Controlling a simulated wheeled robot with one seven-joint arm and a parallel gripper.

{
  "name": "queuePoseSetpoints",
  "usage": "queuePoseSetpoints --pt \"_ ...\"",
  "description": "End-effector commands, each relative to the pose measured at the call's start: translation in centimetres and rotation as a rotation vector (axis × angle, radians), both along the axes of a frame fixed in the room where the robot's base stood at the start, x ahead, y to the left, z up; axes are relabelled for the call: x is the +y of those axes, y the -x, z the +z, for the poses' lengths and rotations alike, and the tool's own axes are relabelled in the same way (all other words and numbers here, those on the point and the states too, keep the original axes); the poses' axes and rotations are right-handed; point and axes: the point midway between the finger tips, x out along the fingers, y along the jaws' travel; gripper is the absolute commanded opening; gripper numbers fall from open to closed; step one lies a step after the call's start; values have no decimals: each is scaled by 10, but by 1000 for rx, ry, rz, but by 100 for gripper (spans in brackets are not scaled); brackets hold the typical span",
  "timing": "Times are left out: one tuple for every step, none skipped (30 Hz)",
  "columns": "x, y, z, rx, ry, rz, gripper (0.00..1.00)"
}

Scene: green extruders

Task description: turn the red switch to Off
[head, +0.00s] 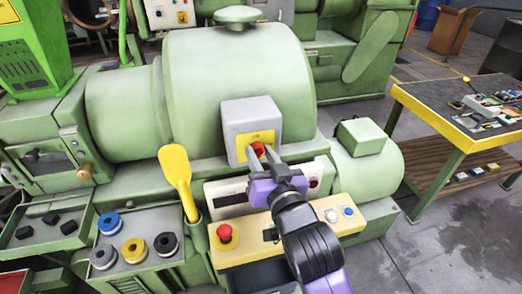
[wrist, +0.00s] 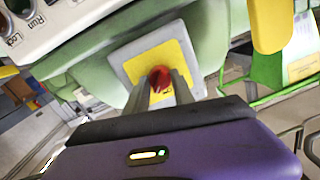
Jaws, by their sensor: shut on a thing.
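The red switch (head: 258,148) sits on a yellow plate on the front of a grey box (head: 252,110) fixed to the green machine. In the wrist view the red switch (wrist: 160,78) stands in the middle of its yellow plate (wrist: 180,59). My gripper (head: 258,157) reaches up to the switch from below, with one finger on each side of it. In the wrist view my gripper (wrist: 161,86) is shut on the red switch. The fingers hide part of the plate, and the lettering on it is too small to read.
A beige panel (head: 270,242) with a red mushroom button (head: 225,232) lies below my arm. A yellow lever (head: 178,175) stands to the left, above a tray of coloured rings (head: 134,250). A workbench (head: 445,118) with tools is at the right, with clear floor before it.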

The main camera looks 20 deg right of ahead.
Motion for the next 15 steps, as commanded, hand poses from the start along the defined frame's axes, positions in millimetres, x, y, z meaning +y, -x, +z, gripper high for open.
queuePoseSetpoints --pt "0 0 2 2 43 0 0" --pt "0 0 2 3 71 0 0" --pt "1 0 2 1 110 0 0" --pt "1 0 2 2 138 1 0" --pt "1 0 2 2 167 0 0" --pt "1 0 2 2 205 1 0" --pt "1 0 2 1 233 1 0" --pt "1 0 2 2 261 1 0" --pt "2 0 2 2 299 1 0" --pt "2 0 2 2 327 1 0" --pt "2 0 2 2 356 1 0" --pt "2 0 2 2 393 2 0" --pt "2 0 2 2 420 1 0" --pt "2 0 2 2 446 0 0" --pt "2 0 2 2 480 1 0"
